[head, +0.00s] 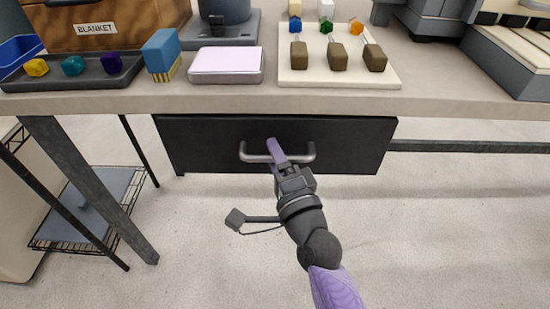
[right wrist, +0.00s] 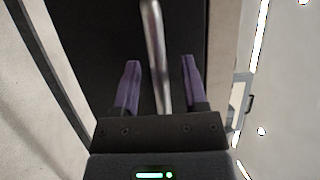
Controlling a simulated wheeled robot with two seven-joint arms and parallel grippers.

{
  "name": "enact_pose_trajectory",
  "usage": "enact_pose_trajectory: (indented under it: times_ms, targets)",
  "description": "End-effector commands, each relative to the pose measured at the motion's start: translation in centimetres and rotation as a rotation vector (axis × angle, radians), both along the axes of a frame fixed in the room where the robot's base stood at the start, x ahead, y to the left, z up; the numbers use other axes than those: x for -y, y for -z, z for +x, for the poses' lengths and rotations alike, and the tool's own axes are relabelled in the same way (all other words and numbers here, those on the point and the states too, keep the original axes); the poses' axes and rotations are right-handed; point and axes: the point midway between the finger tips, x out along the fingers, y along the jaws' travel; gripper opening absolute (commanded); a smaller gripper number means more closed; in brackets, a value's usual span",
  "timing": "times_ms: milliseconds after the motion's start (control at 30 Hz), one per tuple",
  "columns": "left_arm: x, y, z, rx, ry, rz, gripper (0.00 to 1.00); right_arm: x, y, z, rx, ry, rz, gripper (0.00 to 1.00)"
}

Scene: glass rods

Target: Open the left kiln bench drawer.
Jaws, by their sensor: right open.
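The drawer has a black front (head: 200,145) under the bench top and looks shut. Its silver bar handle (head: 308,152) runs level across the middle of the front. My right gripper (head: 276,150) is at the handle, left of the bar's middle. In the right wrist view, the handle bar (right wrist: 153,40) passes between the two purple fingers, with a gap on each side, so the gripper is open around it and not clamped. One finger is hidden in the head view. My left gripper is not in view.
The bench top (head: 275,98) overhangs the drawer. It holds a dark tray (head: 80,84), a blue brush (head: 161,52), a pink-topped pad (head: 226,62) and a white board (head: 345,78) with glass rods. A slanted metal leg (head: 90,185) and wire shelf stand left.

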Motion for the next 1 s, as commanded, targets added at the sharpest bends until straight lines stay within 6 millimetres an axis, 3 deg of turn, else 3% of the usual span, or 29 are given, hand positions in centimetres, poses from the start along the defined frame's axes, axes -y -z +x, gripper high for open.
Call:
enact_pose_trajectory:
  times_ms: [167, 400, 433, 1000]
  targets:
    - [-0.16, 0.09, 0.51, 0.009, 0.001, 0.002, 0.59, 0.01, -0.03, -0.01, 0.000, 0.000, -0.001, 0.53]
    - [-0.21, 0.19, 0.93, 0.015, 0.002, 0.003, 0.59, 0.02, -0.01, -0.03, 0.000, 0.000, -0.001, 0.03]
    - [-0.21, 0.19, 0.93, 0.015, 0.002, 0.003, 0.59, 0.01, 0.00, -0.03, 0.000, 0.000, -0.001, 0.00]
    - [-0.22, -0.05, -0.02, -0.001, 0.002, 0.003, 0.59, 0.02, 0.05, -0.04, -0.001, -0.001, -0.001, 0.00]
